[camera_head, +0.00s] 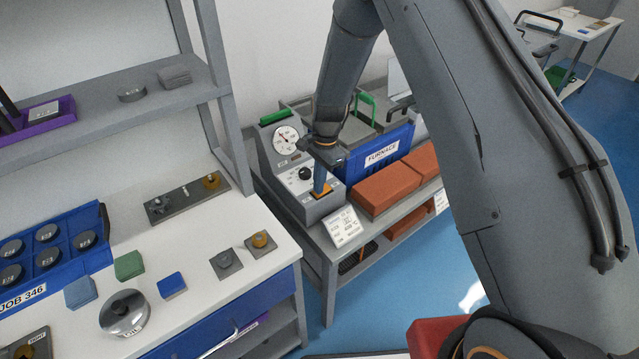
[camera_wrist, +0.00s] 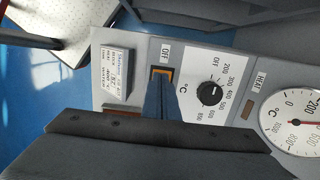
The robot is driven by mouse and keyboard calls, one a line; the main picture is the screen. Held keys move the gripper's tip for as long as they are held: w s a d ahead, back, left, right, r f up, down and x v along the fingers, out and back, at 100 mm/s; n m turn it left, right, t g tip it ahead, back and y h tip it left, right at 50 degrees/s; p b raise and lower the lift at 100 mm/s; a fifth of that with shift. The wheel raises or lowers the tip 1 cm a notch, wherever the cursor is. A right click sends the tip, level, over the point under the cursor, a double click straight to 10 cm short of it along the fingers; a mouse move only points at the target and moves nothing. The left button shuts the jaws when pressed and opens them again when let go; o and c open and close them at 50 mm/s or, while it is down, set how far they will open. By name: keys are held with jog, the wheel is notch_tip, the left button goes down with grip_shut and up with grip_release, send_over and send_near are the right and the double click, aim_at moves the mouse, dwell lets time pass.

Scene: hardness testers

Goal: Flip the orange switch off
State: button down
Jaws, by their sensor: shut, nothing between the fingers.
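The orange switch (camera_head: 321,192) is on the sloped grey control panel (camera_head: 308,208) of the furnace. My gripper (camera_head: 319,187) is shut and empty, pointing down at the switch. In the wrist view the blue fingertips of my gripper (camera_wrist: 160,84) overlap the switch and hide part of it. I cannot tell whether they touch it or which way the switch is tilted.
A temperature knob (camera_wrist: 210,93) and a round dial gauge (camera_head: 286,140) are beside the switch. A label card (camera_head: 343,226) stands at the panel's front. Orange-brown bricks (camera_head: 388,187) lie to the right. A white workbench (camera_head: 170,240) stands left.

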aim_at(325, 187)
jog(key=shift+d+f, duration=0.1)
jog(key=shift+w+d+r, duration=0.2)
jog(key=shift+w+d, duration=0.25)
jog(key=shift+d, duration=0.15)
notch_tip(325, 187, up, 14)
jog(key=d+b, duration=0.1)
jog(key=shift+w+d, duration=0.2)
jog(key=shift+w, duration=0.25)
dwell(0.3)
jog(key=shift+f, duration=0.1)
jog(key=a+b, duration=0.1)
jog(key=b, duration=0.4)
jog(key=shift+a, duration=0.3)
jog(key=shift+s, duration=0.1)
